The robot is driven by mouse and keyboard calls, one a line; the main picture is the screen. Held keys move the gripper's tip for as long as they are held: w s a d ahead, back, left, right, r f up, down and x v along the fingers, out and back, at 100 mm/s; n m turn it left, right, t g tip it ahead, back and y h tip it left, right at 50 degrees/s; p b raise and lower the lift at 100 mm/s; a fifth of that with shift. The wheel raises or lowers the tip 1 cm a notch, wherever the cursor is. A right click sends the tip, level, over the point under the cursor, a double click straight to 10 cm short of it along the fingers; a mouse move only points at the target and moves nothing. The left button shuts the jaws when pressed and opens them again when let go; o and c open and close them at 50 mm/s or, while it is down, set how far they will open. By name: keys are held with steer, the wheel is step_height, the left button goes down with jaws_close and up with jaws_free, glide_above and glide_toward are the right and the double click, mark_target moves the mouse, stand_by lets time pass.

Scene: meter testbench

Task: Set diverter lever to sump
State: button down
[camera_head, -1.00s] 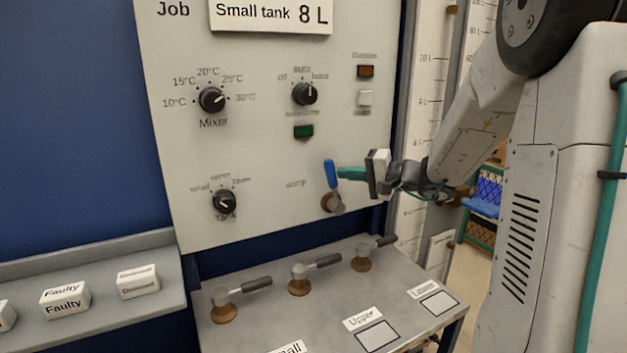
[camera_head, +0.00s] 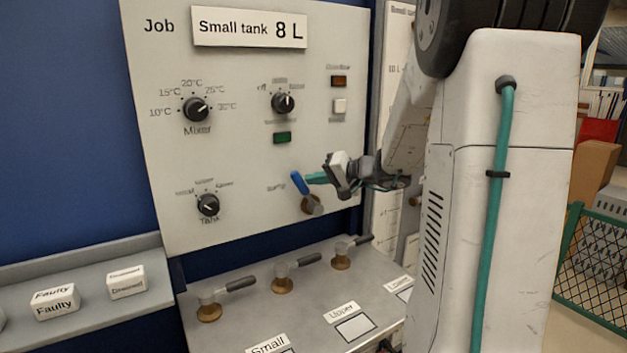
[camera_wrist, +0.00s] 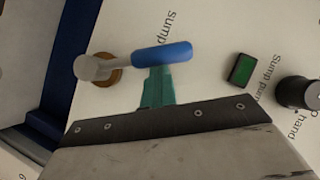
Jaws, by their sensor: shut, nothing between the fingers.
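The diverter lever has a blue handle (camera_head: 299,183) on a grey and brass pivot (camera_head: 311,204) low on the panel, right of the tank knob. In the head view the handle leans up and to the left, toward the "sump" label (camera_head: 277,187). My gripper (camera_head: 314,178) is shut and empty, its teal fingertips at the right side of the handle, touching or nearly so. In the wrist view the blue handle (camera_wrist: 162,55) lies across the tips of the teal fingers (camera_wrist: 158,85), and the word "Sump" (camera_wrist: 250,28) is on the panel beyond it.
The panel also carries a mixer knob (camera_head: 195,109), a tank knob (camera_head: 208,205), a selector knob (camera_head: 283,102) and a green indicator (camera_head: 282,138). Three valves with grey handles (camera_head: 283,283) stand on the bench below. Label blocks (camera_head: 55,302) sit on the left shelf.

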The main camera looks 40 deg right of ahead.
steer(key=shift+a, duration=0.1)
steer(key=w+d+r+v, duration=0.1)
steer(key=d+v, duration=0.1)
steer(key=v, duration=1.1)
steer(key=shift+w+d, duration=0.15)
steer(key=shift+d, duration=0.15)
